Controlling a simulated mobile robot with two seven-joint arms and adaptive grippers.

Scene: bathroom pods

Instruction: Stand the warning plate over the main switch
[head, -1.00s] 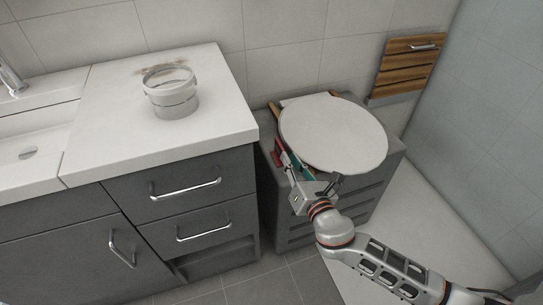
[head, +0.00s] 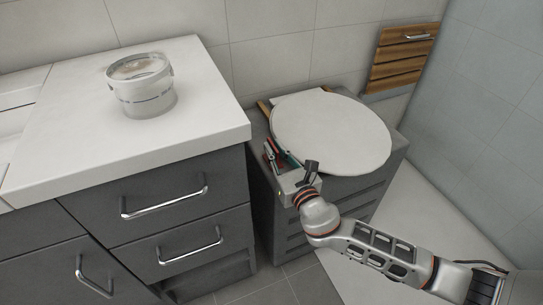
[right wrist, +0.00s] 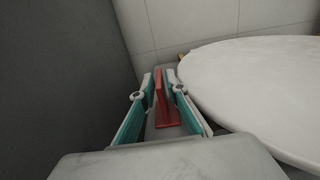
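A red, thin upright piece with a short foot (right wrist: 163,100), which I take to be the warning plate, stands between the fingers of my right gripper (right wrist: 160,88) in the right wrist view. The teal-lined fingers look spread on either side of it; whether either one touches it is hard to tell. In the head view my right gripper (head: 278,155) is at the left edge of the grey cabinet, beside the round white board. A bit of red shows at its fingertips. The main switch cannot be made out. My left gripper is not in view.
The round white board (head: 335,135) covers most of the grey cabinet (head: 345,190) top. A dark vanity with a white counter (head: 190,125) stands close on the left, with a narrow gap between. A white bucket (head: 142,95) stands on the counter. A wooden slatted panel (head: 400,60) is on the back wall.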

